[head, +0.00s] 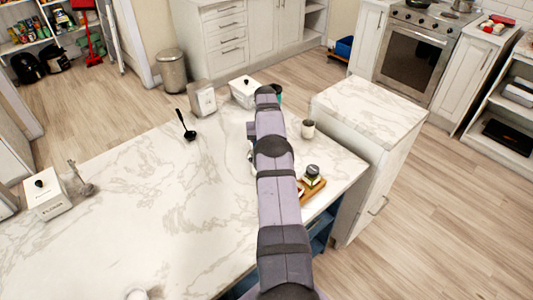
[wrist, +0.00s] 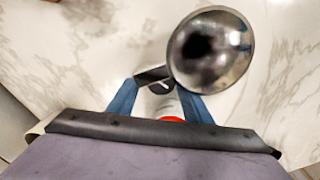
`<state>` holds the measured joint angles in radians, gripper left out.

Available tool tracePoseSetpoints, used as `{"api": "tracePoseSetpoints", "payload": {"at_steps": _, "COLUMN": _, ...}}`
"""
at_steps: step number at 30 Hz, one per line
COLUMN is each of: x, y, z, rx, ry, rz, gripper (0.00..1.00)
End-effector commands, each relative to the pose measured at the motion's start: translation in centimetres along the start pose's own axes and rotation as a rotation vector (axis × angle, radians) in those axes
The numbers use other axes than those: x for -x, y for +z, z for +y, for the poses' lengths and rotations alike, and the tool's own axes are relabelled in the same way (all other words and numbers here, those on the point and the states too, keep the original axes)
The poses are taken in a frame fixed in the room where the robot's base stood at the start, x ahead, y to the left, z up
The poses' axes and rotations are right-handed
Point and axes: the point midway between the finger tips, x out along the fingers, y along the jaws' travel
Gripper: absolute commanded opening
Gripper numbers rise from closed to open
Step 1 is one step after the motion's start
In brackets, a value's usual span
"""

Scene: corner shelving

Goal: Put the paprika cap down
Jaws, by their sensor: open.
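My gripper (wrist: 160,92) is open in the wrist view, with one blue finger on each side. A small dark piece with a white mark (wrist: 155,76) shows at the fingertips; it may be the paprika cap, but I cannot tell for sure. A white and red item (wrist: 171,118) shows partly between the fingers, its lower part hidden by my gripper's body. I cannot tell whether the fingers touch either one. In the head view my arm hides the gripper and what is under it.
A shiny round metal object (wrist: 211,48) stands close by the right finger. In the head view, a dark-lidded jar (head: 312,176) stands on a wooden tray (head: 316,188) right of my arm. A small cup (head: 308,129) stands farther back. The marble counter (head: 150,215) is mostly clear at left.

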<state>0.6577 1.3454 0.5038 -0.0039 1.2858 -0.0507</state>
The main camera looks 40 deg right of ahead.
Motion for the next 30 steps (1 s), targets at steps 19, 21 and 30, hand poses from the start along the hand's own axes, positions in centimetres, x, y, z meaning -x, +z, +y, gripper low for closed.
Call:
{"api": "tracePoseSetpoints", "payload": {"at_steps": 19, "x": 10.7, "y": 0.1, "z": -0.2, "rx": 0.002, "ry": -0.004, "rz": -0.005, "gripper": 0.54}}
{"api": "tracePoseSetpoints", "payload": {"at_steps": 21, "x": 11.4, "y": 0.1, "z": -0.2, "rx": 0.002, "ry": -0.004, "rz": -0.006, "gripper": 0.54}}
{"api": "tracePoseSetpoints", "payload": {"at_steps": 30, "x": 12.6, "y": 0.1, "z": -0.2, "rx": 0.002, "ry": -0.004, "rz": -0.007, "gripper": 0.54}}
